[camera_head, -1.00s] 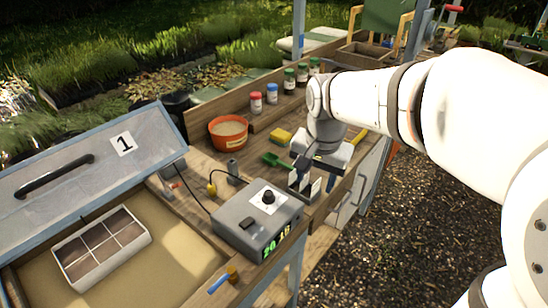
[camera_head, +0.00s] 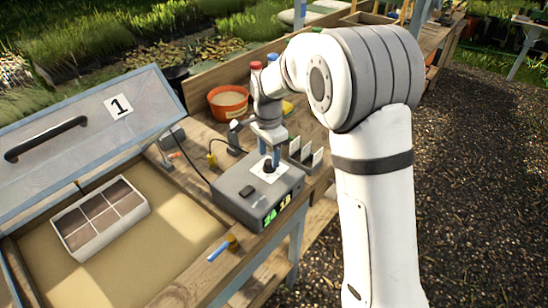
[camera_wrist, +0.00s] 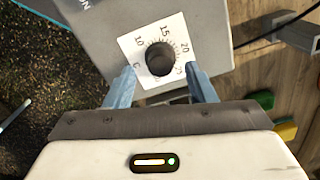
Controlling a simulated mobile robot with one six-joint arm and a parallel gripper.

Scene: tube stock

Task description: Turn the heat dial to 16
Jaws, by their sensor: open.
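The heat dial (camera_wrist: 160,60) is a black round knob on a white scale plate (camera_wrist: 181,42) with printed numbers, of which 10, 15 and 20 can be read. It sits on top of a grey control box (camera_head: 235,192) with a green lit display (camera_head: 277,211) on its front. My gripper (camera_wrist: 161,85) is open, its two blue fingers apart on either side of the dial's near side in the wrist view. In the head view my gripper (camera_head: 270,158) is right above the dial. I cannot tell whether the fingers touch it, nor where its pointer stands.
A cold frame lid (camera_head: 90,135) marked 1 stands open at the left, over a sand bed with a white seed tray (camera_head: 76,247). An orange pot (camera_head: 228,102) stands behind the box. Seed packets (camera_head: 305,150) stand right of it. A blue-handled tool (camera_head: 218,250) lies in front.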

